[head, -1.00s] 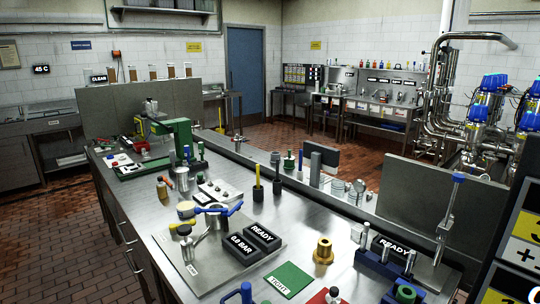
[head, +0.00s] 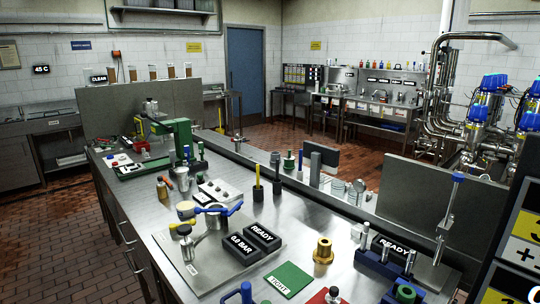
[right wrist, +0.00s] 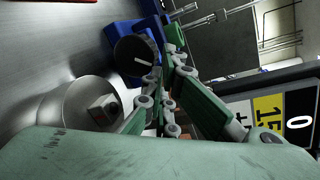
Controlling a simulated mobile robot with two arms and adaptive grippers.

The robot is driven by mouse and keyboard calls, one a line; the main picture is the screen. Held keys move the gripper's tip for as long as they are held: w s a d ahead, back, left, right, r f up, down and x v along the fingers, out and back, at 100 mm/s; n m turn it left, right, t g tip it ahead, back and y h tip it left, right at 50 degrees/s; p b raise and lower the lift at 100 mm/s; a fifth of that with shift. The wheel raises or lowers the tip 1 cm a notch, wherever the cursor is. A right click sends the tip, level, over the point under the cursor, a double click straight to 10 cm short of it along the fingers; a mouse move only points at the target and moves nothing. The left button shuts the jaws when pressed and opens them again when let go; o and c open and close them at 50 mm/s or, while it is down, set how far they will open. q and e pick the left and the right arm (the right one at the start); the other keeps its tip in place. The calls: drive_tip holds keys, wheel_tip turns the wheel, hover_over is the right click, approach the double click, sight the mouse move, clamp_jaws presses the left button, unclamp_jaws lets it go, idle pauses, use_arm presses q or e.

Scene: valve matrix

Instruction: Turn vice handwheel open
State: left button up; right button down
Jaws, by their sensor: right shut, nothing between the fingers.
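A blue vice-like fixture (head: 385,268) stands at the front right of the steel bench in the head view, with a green ring-shaped part (head: 405,293) at its near side. In the right wrist view a blue body (right wrist: 122,28) carries a dark round wheel or knob (right wrist: 137,55) with a white line on it. I cannot tell for certain that this is the vice handwheel. My right gripper (right wrist: 170,60) is shut and empty, close beside the dark wheel. Its green finger links hide part of the wheel's right side; contact cannot be told. My left gripper is in neither view.
A shiny round metal part (right wrist: 75,100) lies left of the fingers in the wrist view. In the head view a brass fitting (head: 323,251), a green mat (head: 288,280) and a red part (head: 325,297) lie near the fixture. A grey upright panel (head: 420,205) stands behind.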

drive_tip(key=shift+w+a+f, duration=0.15)
drive_tip(key=shift+w+a, duration=0.05)
idle(0.5)
drive_tip(key=shift+r, duration=0.2)
drive_tip(key=shift+w+a+r+p, duration=0.35)
drive_tip(key=shift+a+r+p, duration=0.1)
drive_tip(key=shift+p, duration=0.6)
drive_tip(key=shift+w+a, duration=0.1)
drive_tip(key=shift+w, duration=0.05)
drive_tip(key=shift+w+a+r+p, duration=0.1)
drive_tip(key=shift+w+a+p, duration=0.1)
drive_tip(key=shift+p, duration=0.2)
